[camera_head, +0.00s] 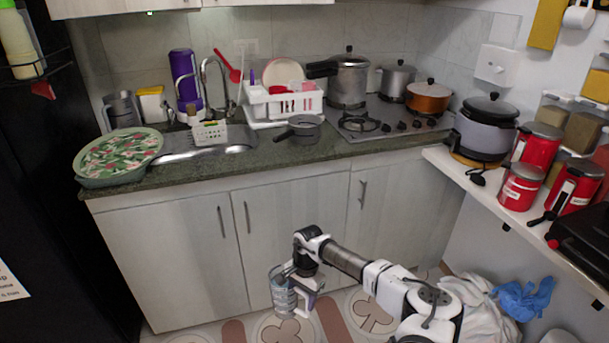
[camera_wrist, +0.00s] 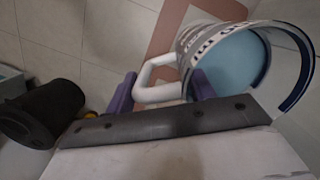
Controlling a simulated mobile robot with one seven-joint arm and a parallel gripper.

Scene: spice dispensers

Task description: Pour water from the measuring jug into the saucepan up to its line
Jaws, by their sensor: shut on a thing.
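The measuring jug (camera_head: 281,293) hangs in front of the lower cabinets, well below the counter top. It is clear with dark markings and looks roughly upright. In the wrist view the jug (camera_wrist: 197,42) shows its printed scale, blue water inside and a white handle. My gripper (camera_head: 303,283) is shut on that handle; in the wrist view the purple fingers of my gripper (camera_wrist: 162,92) sit on either side of it. A small grey saucepan (camera_head: 306,123) with a dark handle pointing left stands on the counter, left of the stove. Its line and inside level cannot be made out.
A white dish rack (camera_head: 283,103) stands behind the saucepan, and the sink (camera_head: 205,148) is to its left. The stove (camera_head: 385,117) with large pots is to its right. The counter's front edge (camera_head: 270,164) lies between jug and saucepan.

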